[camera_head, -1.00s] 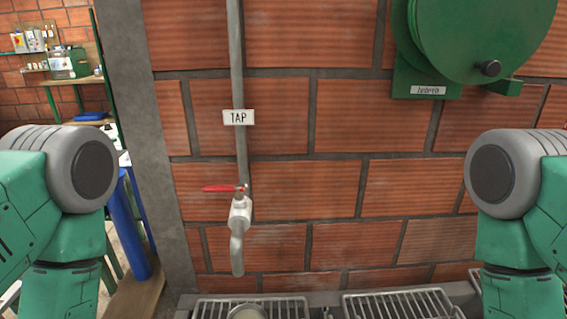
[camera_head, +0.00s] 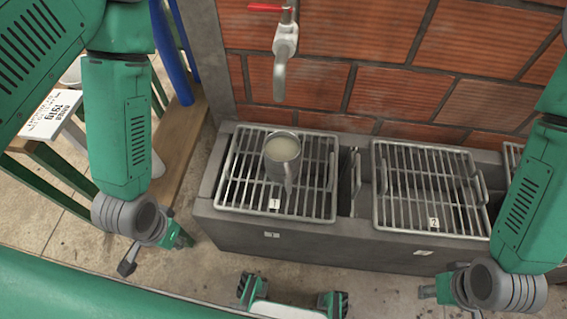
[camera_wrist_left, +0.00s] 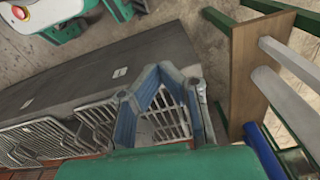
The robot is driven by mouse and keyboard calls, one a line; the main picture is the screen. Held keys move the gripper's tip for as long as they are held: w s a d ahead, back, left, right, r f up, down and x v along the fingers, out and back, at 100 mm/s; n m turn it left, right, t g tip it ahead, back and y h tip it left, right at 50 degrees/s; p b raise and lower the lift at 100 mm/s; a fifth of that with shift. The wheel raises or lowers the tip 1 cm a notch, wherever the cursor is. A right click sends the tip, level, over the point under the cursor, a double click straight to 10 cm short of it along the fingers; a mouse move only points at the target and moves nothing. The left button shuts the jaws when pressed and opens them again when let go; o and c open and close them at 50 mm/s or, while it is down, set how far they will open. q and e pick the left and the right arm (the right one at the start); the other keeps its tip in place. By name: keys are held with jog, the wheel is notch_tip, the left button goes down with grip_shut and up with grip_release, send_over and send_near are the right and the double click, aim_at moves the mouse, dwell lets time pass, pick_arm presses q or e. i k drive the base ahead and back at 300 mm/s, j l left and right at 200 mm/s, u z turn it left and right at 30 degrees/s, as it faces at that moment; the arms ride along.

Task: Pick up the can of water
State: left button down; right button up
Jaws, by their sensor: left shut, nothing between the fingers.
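The can of water is a grey metal mug (camera_head: 282,150) with pale liquid in it and a handle toward me. It stands upright on the left metal grate (camera_head: 318,207), marked 1, below the tap. My left gripper (camera_head: 152,250) is to the left of the can and nearer to me, apart from it and empty. In the left wrist view its blue fingers (camera_wrist_left: 158,72) are shut, with grate bars behind them; I cannot make out the can there. My right gripper (camera_head: 447,292) is at the lower right, far from the can, and its fingers are too unclear to read.
The tap (camera_head: 285,45) with its red handle hangs on the brick wall behind the can. A second grate (camera_head: 428,230), marked 2, is to the right. The concrete trough (camera_head: 300,242) forms a front edge. A wooden bench (camera_head: 185,130) with blue cylinders stands at the left.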

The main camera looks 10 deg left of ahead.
aim_at(282, 149)
jog(key=z, duration=1.25)
jog(key=k+j+z, duration=0.3)
jog(key=k+j, duration=0.4)
